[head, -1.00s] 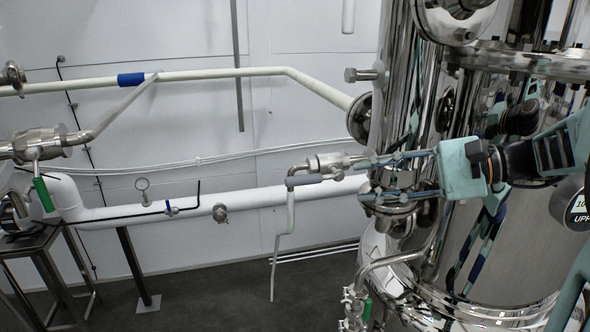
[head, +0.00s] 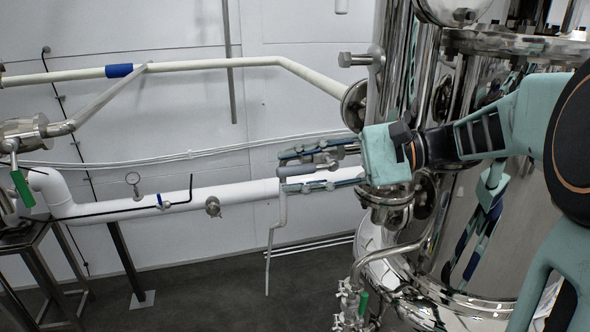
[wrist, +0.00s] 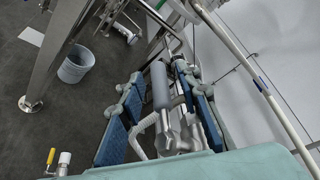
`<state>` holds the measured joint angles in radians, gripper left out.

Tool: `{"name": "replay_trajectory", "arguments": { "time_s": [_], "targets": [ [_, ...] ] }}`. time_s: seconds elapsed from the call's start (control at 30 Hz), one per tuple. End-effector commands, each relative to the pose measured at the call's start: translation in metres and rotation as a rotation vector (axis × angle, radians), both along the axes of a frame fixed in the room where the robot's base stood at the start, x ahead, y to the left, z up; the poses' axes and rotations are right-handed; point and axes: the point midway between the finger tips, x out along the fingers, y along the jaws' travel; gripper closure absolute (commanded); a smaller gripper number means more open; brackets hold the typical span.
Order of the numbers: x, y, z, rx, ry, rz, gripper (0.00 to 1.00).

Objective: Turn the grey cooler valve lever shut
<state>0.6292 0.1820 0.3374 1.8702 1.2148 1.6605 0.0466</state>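The grey lever (wrist: 160,88) shows in the wrist view as a smooth grey sleeve beside a shiny metal valve body (wrist: 181,128). It lies between the two blue-padded fingers of my gripper (wrist: 159,76). Gaps show on both sides of it, so the fingers are apart and not closed on it. In the head view my gripper (head: 283,171) reaches left from the tank, one finger above the other, around the valve at the top of the thin white drop pipe (head: 273,240). The fingers hide most of the lever and valve there.
The shiny tank (head: 470,230) stands close on the right, under my arm. A thick white pipe (head: 245,193) runs behind the gripper along the wall. A green-handled valve (head: 363,302) is below. A grey bucket (wrist: 76,65) stands on the floor.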

Motion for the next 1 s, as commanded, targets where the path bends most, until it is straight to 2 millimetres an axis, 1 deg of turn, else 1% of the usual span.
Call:
{"name": "replay_trajectory", "arguments": {
  "time_s": [0.1, 0.37, 0.63, 1.0],
  "targets": [
    [-0.0002, 0.0054, -0.0012, 0.0, 0.0, 0.001, 0.69],
    [0.0, 0.0059, -0.0013, -0.001, 0.0, 0.001, 0.7],
    [0.0001, 0.0055, -0.0013, 0.0, 0.0, 0.0, 1.0],
    [0.0005, 0.0054, -0.0012, -0.001, -0.001, 0.0, 1.0]
  ]
}}
